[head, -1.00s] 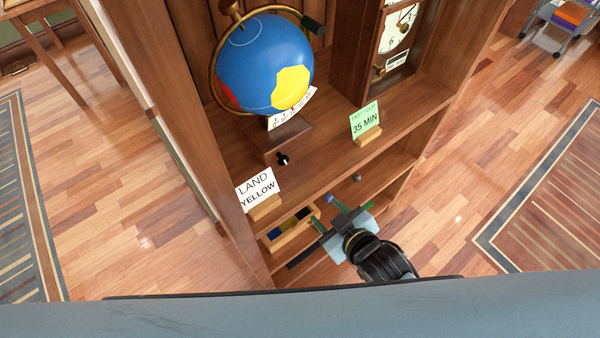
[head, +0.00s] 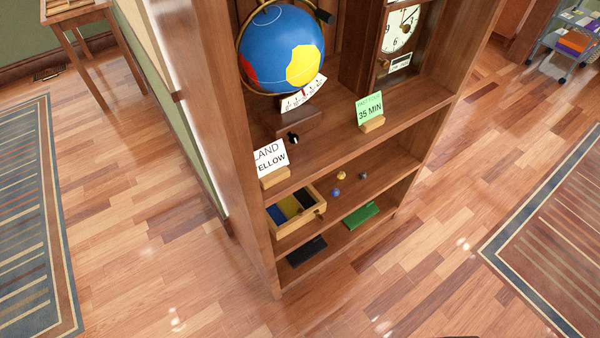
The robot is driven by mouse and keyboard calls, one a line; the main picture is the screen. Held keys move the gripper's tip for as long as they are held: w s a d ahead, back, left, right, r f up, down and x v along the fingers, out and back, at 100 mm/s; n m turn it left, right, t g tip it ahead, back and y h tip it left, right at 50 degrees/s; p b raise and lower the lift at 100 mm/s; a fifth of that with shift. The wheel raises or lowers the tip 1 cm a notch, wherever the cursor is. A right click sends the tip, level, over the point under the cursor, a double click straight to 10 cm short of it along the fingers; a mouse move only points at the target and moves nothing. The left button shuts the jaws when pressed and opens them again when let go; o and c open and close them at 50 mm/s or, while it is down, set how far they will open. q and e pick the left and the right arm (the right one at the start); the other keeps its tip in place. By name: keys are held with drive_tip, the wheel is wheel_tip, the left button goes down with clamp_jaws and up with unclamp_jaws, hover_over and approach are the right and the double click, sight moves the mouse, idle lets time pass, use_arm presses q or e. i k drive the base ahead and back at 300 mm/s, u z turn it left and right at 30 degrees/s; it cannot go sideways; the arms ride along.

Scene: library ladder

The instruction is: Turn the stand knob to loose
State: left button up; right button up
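The globe (head: 280,50) is blue with a yellow patch and a red patch, in a brass ring on a wooden stand (head: 302,122) on the upper shelf. The stand knob (head: 293,138) is small and black with a white mark, on the front of the stand. Its setting is too small to read. A white scale plate (head: 303,94) sits between globe and stand. Neither of my grippers shows in the head view, and nothing touches the knob.
A "LAND YELLOW" card (head: 270,158) stands left of the knob, a "35 MIN" card (head: 370,109) right. A clock (head: 402,30) stands behind. Below are a compartment tray (head: 310,212), small pieces (head: 336,191), a green block (head: 361,215) and a dark block (head: 306,251). Floor in front is clear.

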sight(294, 138)
drive_tip(key=k, duration=1.2)
drive_tip(key=u, duration=0.85)
drive_tip(key=i, duration=1.85)
drive_tip(key=z, duration=1.55)
